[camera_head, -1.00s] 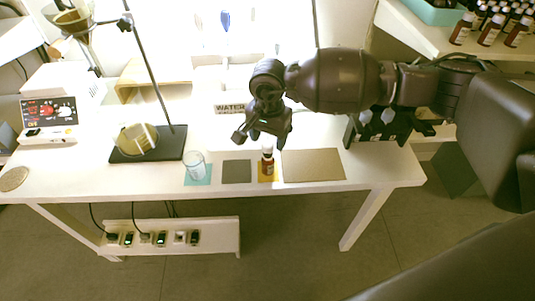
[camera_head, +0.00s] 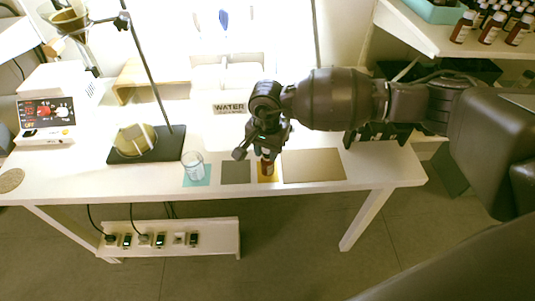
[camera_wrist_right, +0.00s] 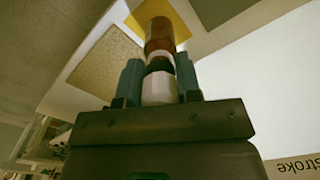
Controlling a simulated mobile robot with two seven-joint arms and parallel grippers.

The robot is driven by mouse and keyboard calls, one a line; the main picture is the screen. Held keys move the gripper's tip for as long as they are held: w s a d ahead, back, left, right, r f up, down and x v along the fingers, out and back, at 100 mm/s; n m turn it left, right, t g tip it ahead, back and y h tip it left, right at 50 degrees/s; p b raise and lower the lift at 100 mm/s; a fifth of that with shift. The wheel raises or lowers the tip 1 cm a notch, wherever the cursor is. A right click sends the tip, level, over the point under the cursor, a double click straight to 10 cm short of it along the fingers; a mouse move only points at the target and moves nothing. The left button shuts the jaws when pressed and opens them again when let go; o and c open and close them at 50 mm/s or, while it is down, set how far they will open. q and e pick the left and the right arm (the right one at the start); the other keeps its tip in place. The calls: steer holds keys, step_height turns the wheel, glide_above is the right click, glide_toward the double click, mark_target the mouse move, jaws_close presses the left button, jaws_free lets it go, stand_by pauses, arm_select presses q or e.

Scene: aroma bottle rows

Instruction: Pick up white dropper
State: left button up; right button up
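The white dropper (camera_wrist_right: 160,88) tops a brown bottle (camera_wrist_right: 160,35) with a dark collar, standing on a yellow mat (camera_wrist_right: 178,12). In the head view the bottle (camera_head: 267,168) stands near the table's front edge, its top mostly hidden by my right gripper (camera_head: 266,152). In the right wrist view, the fingers of this gripper (camera_wrist_right: 160,82) stand on both sides of the dropper and collar, very close to them. Whether they press on it cannot be told. My left gripper is out of view.
A glass beaker (camera_head: 193,166) on a teal mat, a bare grey mat (camera_head: 236,172) and a tan mat (camera_head: 314,165) flank the bottle. A stand with a dark base (camera_head: 172,146) is at left. A WATER sign (camera_head: 229,108) stands behind. More brown bottles (camera_head: 490,30) sit on the right shelf.

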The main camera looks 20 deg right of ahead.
steer(key=shift+r, duration=0.1)
step_height(320, 180, up, 20)
steer(key=p, duration=0.2)
stand_by(0.5)
